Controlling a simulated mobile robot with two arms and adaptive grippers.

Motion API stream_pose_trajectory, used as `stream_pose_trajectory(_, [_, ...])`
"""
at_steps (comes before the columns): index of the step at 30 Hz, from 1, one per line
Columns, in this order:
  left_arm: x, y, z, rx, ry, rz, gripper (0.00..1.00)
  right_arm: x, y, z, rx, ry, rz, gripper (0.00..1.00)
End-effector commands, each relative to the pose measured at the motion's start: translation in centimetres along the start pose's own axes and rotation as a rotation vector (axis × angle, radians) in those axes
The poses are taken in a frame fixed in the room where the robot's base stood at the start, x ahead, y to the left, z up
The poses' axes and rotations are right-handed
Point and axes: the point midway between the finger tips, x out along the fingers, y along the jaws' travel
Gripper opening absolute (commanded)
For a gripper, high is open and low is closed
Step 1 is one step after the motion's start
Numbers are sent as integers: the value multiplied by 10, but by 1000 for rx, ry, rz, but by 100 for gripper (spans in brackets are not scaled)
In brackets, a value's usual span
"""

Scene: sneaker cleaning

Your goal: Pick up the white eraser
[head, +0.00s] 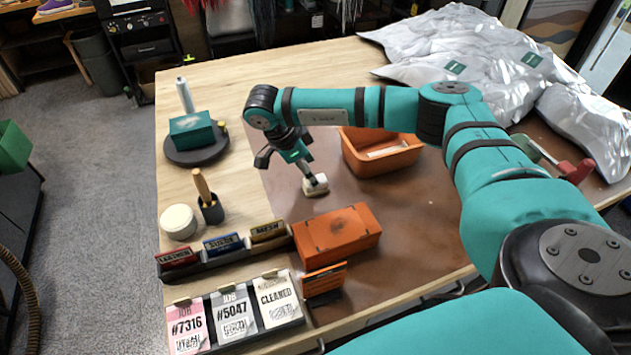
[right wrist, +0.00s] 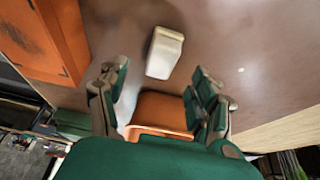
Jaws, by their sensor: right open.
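The white eraser (head: 316,187) lies on the brown mat (head: 420,205), left of the orange tray. My right gripper (head: 303,165) reaches down over it and partly covers it in the head view. In the right wrist view the eraser (right wrist: 165,52) is a pale block just beyond the tips of my right gripper (right wrist: 160,78). The fingers are spread apart with nothing held between them. Whether a fingertip touches the eraser is unclear. My left gripper is not in view.
An orange tray (head: 381,160) stands behind the eraser, and an orange box (head: 337,236) in front. A brush in a dark holder (head: 211,210), a round white tin (head: 179,222) and label stands are to the left. Silver bags (head: 480,60) cover the back right.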

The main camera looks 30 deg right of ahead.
Motion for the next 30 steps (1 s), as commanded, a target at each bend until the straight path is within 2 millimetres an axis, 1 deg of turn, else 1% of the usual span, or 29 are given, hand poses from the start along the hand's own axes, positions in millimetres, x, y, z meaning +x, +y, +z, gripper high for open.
stream_pose_trajectory(2, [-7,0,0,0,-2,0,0,6,0,-1,0,2,3,65])
stream_pose_trajectory(6, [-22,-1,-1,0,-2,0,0,25,0,-1,-1,3,5,65])
stream_pose_trajectory(10, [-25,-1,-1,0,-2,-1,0,44,-1,1,0,1,3,65])
stream_pose_trajectory(14, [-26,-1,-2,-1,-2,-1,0,51,-1,1,0,1,1,65])
stream_pose_trajectory(19, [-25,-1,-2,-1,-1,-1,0,52,-1,2,0,0,0,65])
stream_pose_trajectory(20, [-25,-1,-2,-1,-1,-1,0,52,-1,2,0,0,0,63])
stream_pose_trajectory(30, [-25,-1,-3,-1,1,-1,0,52,-1,2,0,0,0,18])
